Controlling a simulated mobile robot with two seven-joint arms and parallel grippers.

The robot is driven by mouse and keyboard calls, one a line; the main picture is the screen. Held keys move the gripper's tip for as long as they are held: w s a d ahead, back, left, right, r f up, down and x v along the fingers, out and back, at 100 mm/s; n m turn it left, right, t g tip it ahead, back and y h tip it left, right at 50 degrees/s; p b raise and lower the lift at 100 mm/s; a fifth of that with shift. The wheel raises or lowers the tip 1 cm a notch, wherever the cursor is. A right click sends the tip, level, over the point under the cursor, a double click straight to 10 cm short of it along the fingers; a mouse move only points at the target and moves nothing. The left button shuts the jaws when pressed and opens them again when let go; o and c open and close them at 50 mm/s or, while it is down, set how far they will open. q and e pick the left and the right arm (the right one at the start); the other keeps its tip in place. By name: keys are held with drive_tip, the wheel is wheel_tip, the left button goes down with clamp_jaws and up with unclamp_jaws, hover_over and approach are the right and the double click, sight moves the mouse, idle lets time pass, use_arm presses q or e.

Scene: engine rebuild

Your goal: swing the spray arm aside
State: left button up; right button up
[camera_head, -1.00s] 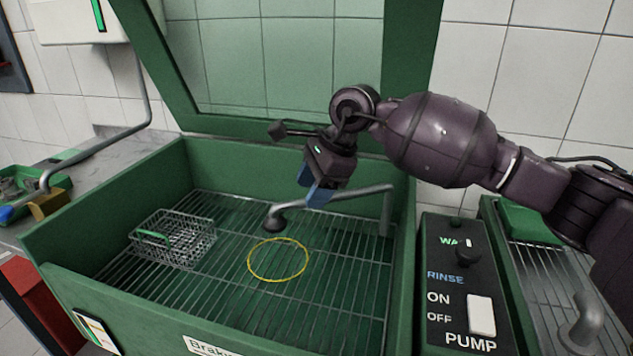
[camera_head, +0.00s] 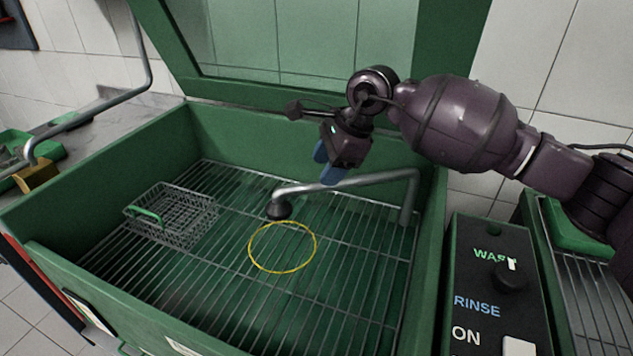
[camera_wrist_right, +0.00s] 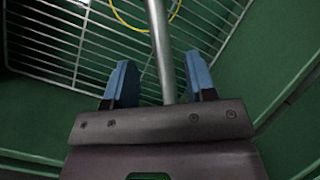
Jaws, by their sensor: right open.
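The spray arm (camera_head: 365,180) is a grey pipe that rises at the right side of the green washer basin and runs left to a dark nozzle (camera_head: 278,210). The nozzle hangs over the grate, just behind a yellow ring (camera_head: 282,247). My right gripper (camera_head: 326,170) points down at the pipe from above, with its blue fingers at or just over it. In the right wrist view the pipe (camera_wrist_right: 160,50) runs between the two open fingers (camera_wrist_right: 160,84); I cannot tell whether they touch it. My left gripper is not in view.
A wire basket (camera_head: 172,215) with a green handle sits at the left of the grate. The raised lid (camera_head: 440,70) stands behind my right arm. A control panel (camera_head: 490,285) with WASH and RINSE labels is right of the basin. The front of the grate is clear.

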sight(315, 184)
drive_tip(key=x, duration=0.5)
drive_tip(key=shift+w+b, duration=0.1)
drive_tip(key=shift+b, duration=0.3)
clamp_jaws()
